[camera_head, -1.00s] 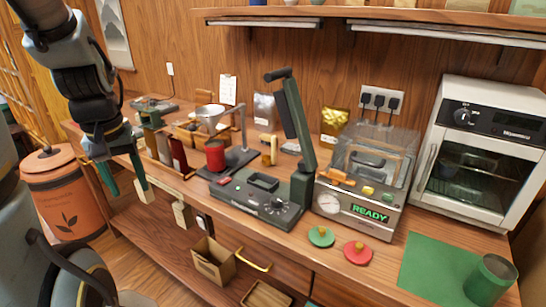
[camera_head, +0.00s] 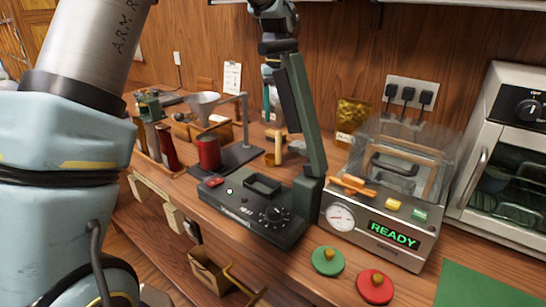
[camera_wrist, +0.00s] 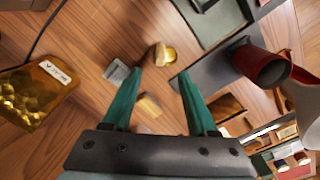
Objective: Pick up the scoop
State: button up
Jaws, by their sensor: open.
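My gripper (camera_wrist: 159,76) is open and empty, its two teal fingers pointing down over the back of the wooden counter. In the head view the gripper (camera_head: 268,100) is partly hidden behind the tall green lever. No thing shows plainly as a scoop. A rounded yellow-and-wood piece (camera_wrist: 163,55) lies just beyond the fingertips, and a small wooden piece (camera_wrist: 150,106) shows between the fingers. A small grey piece (camera_wrist: 117,72) is beside the left finger. A wooden piece (camera_head: 275,148) stands behind the press in the head view.
The dark press (camera_head: 250,210) with its raised lever (camera_head: 303,105) stands in front. A red cup (camera_head: 208,152) sits under a funnel stand on the left. A gold bag (camera_head: 351,117) and the sealing machine (camera_head: 380,215) are on the right. Green and red lids (camera_head: 328,261) lie at the front edge.

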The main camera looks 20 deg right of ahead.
aim_at(279, 148)
jog(key=shift+s+f+p, duration=0.15)
jog(key=shift+f+p, duration=0.45)
jog(key=shift+f, duration=1.2)
jog(key=shift+s+f+p, duration=0.1)
jog(key=shift+f+p, duration=0.45)
jog(key=shift+f, duration=1.2)
jog(key=shift+c, duration=0.2)
grip_shut()
